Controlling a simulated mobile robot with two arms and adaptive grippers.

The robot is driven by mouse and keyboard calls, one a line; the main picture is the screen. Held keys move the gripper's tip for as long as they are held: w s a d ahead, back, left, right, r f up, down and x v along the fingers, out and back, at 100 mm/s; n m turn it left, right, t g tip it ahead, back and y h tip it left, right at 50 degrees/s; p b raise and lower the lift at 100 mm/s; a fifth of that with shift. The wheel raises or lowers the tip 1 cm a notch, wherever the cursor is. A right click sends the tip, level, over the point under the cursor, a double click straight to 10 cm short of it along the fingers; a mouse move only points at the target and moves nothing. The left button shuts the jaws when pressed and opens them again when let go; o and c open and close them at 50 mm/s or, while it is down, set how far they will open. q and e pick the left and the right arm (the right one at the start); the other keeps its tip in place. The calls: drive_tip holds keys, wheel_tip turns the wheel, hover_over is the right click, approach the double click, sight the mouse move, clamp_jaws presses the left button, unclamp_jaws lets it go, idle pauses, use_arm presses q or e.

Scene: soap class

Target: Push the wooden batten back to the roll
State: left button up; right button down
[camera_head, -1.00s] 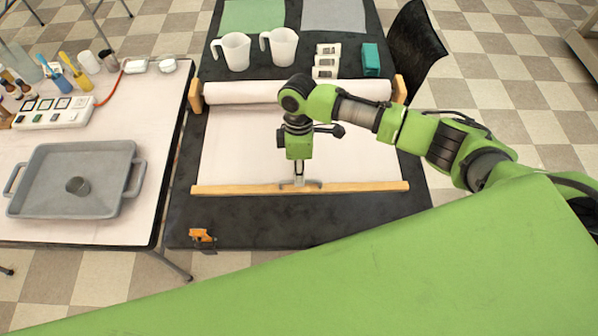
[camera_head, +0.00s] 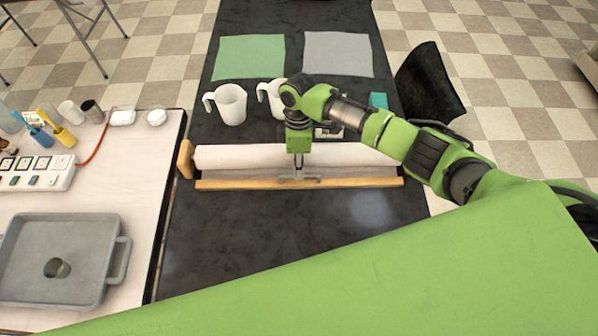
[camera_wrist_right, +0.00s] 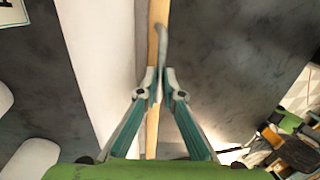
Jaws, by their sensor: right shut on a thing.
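The wooden batten (camera_head: 235,184) lies across the black table (camera_head: 330,225), right along the near side of the white roll (camera_head: 240,156). Only a thin gap or none shows between them. A small grey handle (camera_head: 313,179) sits at the batten's middle. My right gripper (camera_head: 299,177) points down and is shut on this handle. In the right wrist view, the fingertips (camera_wrist_right: 162,85) stand on both sides of the handle and batten (camera_wrist_right: 153,45), with the white roll (camera_wrist_right: 95,60) to their left. My left gripper is not in view.
Two white jugs (camera_head: 230,104) stand behind the roll, the right one partly hidden by my arm. A green sheet (camera_head: 249,57) and a grey sheet (camera_head: 338,53) lie farther back. A side table with a grey tray (camera_head: 112,265) is at left. The table before the batten is clear.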

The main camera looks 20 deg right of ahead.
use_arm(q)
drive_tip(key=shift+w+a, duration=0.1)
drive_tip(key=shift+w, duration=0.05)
use_arm(e)
drive_tip(key=shift+w+r, duration=0.1)
drive_tip(key=shift+w, duration=0.05)
drive_tip(key=c, duration=2.2)
unclamp_jaws()
drive_tip(key=shift+w, duration=0.1)
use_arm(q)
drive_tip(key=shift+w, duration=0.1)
use_arm(e)
drive_tip(key=shift+o, duration=0.2)
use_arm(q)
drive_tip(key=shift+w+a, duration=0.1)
use_arm(e)
wheel_tip(320, 180, up, 8)
drive_tip(key=w, duration=0.1)
drive_tip(key=shift+w+d, duration=0.2)
drive_tip(key=shift+d, duration=0.05)
